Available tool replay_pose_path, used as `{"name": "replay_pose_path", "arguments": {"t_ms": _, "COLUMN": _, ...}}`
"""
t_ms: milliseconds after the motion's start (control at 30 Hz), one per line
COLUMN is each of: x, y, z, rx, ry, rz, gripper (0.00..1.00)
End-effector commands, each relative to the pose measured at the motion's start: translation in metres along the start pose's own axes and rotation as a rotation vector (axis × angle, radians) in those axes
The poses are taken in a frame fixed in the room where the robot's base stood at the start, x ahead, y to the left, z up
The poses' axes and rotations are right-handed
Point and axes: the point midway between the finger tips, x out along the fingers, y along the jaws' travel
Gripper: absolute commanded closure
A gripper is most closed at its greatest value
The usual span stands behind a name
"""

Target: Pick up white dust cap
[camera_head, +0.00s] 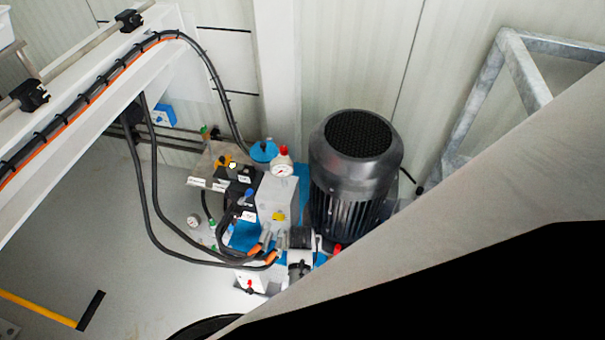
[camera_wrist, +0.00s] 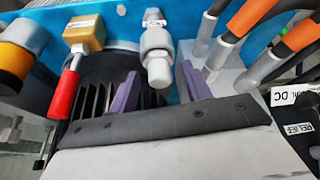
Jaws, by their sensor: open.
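A white dust cap (camera_wrist: 157,42) sits on a fitting at the blue block's face, at upper middle in the wrist view. Nothing is held. In the head view I cannot make out the cap or the gripper's fingers.
In the wrist view, a red-handled valve (camera_wrist: 66,88) lies left of the cap, and orange-sleeved hoses (camera_wrist: 250,18) with metal fittings stand close on its right. A RELIEF label (camera_wrist: 297,131) is at lower right. In the head view, a dark motor (camera_head: 355,165) stands beside the pump unit.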

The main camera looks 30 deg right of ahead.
Motion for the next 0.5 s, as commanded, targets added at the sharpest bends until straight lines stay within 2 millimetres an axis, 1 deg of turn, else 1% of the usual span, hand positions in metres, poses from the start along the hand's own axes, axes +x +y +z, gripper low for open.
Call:
{"name": "replay_pose_path", "arguments": {"t_ms": 100, "x": 0.0053, "y": -0.0001, "z": -0.0002, "rx": 0.0, "ry": 0.001, "rz": 0.0, "gripper": 0.51}}
{"name": "replay_pose_path", "arguments": {"t_ms": 267, "x": 0.0055, "y": 0.0001, "z": -0.0001, "rx": 0.0, "ry": 0.001, "rz": 0.0, "gripper": 0.51}}
{"name": "replay_pose_path", "arguments": {"t_ms": 300, "x": 0.0054, "y": 0.0001, "z": -0.0001, "rx": 0.0, "ry": 0.001, "rz": 0.0, "gripper": 0.53}}
{"name": "replay_pose_path", "arguments": {"t_ms": 500, "x": 0.0053, "y": 0.0001, "z": 0.0001, "rx": 0.0, "ry": 0.001, "rz": 0.001, "gripper": 0.79}}
